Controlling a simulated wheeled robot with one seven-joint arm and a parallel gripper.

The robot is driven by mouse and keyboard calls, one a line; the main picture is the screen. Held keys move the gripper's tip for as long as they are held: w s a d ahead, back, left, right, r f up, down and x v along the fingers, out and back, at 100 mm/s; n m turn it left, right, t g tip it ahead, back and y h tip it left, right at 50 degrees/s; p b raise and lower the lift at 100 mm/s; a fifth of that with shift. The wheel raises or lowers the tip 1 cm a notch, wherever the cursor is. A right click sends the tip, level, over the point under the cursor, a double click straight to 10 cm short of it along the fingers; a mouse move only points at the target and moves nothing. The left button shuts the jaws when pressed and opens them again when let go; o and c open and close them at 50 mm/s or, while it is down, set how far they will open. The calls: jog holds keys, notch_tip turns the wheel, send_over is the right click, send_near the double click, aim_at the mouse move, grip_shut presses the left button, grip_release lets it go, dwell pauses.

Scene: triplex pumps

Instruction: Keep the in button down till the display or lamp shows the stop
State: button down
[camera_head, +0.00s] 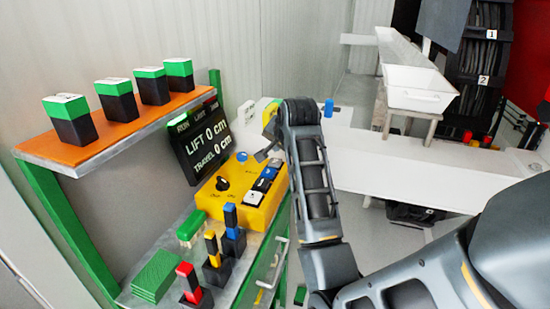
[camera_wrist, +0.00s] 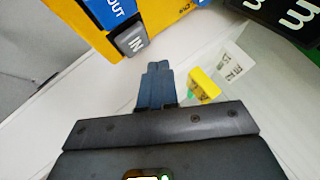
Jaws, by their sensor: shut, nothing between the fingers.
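In the wrist view the grey IN button (camera_wrist: 132,40) is beside the blue OUT button (camera_wrist: 112,8). The IN button's label is too small to read in the head view. My gripper (camera_wrist: 158,66) is shut and empty, its tips apart from the IN button, to its lower right in the wrist view. The display (camera_head: 200,142) reads LIFT 0 cm, TRAVEL 0 cm. Its RUN lamp (camera_head: 182,124) glows green; the other lamps look dark.
Several green-topped black blocks (camera_head: 118,100) stand on the orange shelf (camera_head: 100,143). Red, yellow and blue-marked black pieces (camera_head: 190,283) and green plates (camera_head: 155,276) are on the lower shelf. A white trough (camera_head: 417,92) is at the back right. A yellow block (camera_wrist: 203,84) shows beside my fingers.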

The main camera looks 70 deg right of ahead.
aim_at(277, 163)
jog(key=shift+r+p, duration=1.5)
jog(key=shift+r, duration=0.4)
jog(key=shift+f, duration=0.1)
